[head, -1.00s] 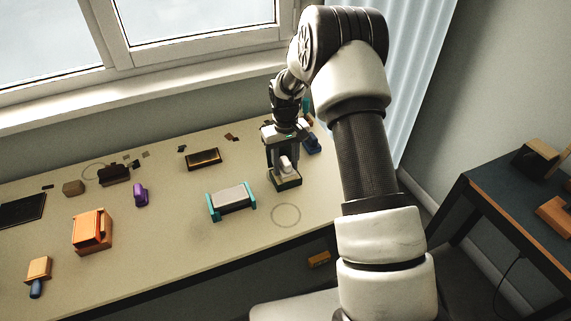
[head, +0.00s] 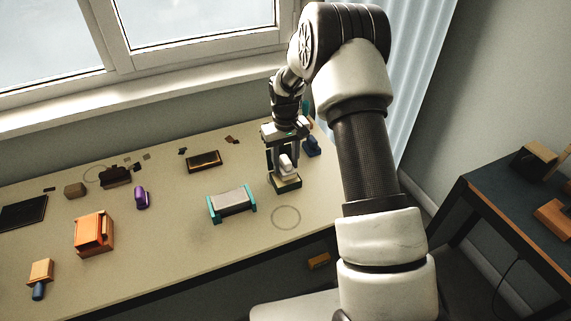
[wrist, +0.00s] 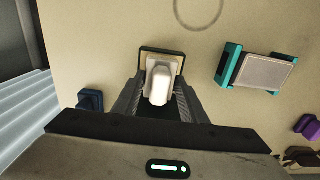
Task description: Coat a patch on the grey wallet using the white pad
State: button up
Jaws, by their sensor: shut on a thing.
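The white pad (head: 287,162) is a rounded block held upright between my gripper's fingers. In the wrist view the white pad (wrist: 159,80) shows between the fingertips, and my gripper (wrist: 158,92) is shut on it. My gripper (head: 285,167) is over a small dark-rimmed tray (head: 287,185) at the right of the table. The tray's rim (wrist: 162,49) shows around the pad's far end; I cannot tell whether the pad touches it. The grey wallet (head: 233,202) lies flat between two teal end pieces, left of my gripper, and also shows in the wrist view (wrist: 265,72).
A drawn circle (head: 286,217) lies on bare tabletop right of the wallet. A dark blue object (head: 311,146) stands close behind my gripper. A purple object (head: 141,197), an orange block (head: 94,233) and a dark brown tray (head: 204,161) are farther left.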

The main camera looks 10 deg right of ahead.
aim_at(285, 158)
jog(key=shift+r+p, duration=1.15)
jog(key=shift+r, duration=1.3)
